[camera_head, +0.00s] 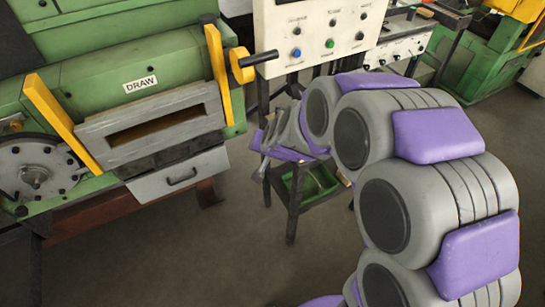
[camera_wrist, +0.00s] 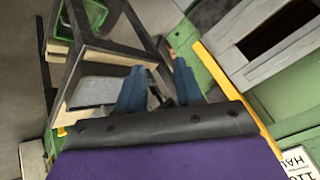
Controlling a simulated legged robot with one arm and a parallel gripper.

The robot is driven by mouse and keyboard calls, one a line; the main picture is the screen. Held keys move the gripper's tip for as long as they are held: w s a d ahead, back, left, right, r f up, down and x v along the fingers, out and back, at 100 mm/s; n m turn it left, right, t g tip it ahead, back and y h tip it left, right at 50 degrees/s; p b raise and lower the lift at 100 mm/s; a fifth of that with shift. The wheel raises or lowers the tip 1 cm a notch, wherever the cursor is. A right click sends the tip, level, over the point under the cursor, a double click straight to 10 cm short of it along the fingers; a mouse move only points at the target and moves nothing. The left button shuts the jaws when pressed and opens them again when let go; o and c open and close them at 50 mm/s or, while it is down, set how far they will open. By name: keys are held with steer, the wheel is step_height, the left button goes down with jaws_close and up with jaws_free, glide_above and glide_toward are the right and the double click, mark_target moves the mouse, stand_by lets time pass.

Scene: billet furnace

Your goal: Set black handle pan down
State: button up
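My gripper (camera_wrist: 159,72) shows in the wrist view as two blue fingers standing apart, with a gap between the tips. A small dark shape lies in the gap, and I cannot tell whether it is a handle or part of the stand. A flat grey piece (camera_wrist: 92,92) lies left of the left finger, by the wooden edge of a dark stand; it may be the pan, but I cannot tell. In the head view my gripper (camera_head: 262,145) is at the top of the dark stand (camera_head: 292,210). No black handle pan shows clearly there; my arm and gripper cover the stand's top.
A green tray (camera_head: 308,184) sits low in the stand. The green furnace with its DRAW sign (camera_head: 139,83), grey slot frame (camera_head: 150,125) and yellow bars is at left. A white control panel (camera_head: 315,38) stands behind. The floor in front (camera_head: 210,250) is clear.

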steer(key=w+a+f+m+t+h, duration=0.2)
steer(key=w+a+f+t, duration=0.15)
steer(key=w+f, duration=0.4)
steer(key=d+f+m+t+h+p, duration=0.1)
steer(key=d+f+t+h, duration=0.4)
steer(key=h, duration=0.3)
steer(key=shift+w+d+f+t+h, duration=0.2)
steer(key=shift+d+f+t+h, duration=0.15)
steer(key=shift+f+t, duration=0.3)
steer(key=shift+a, duration=0.2)
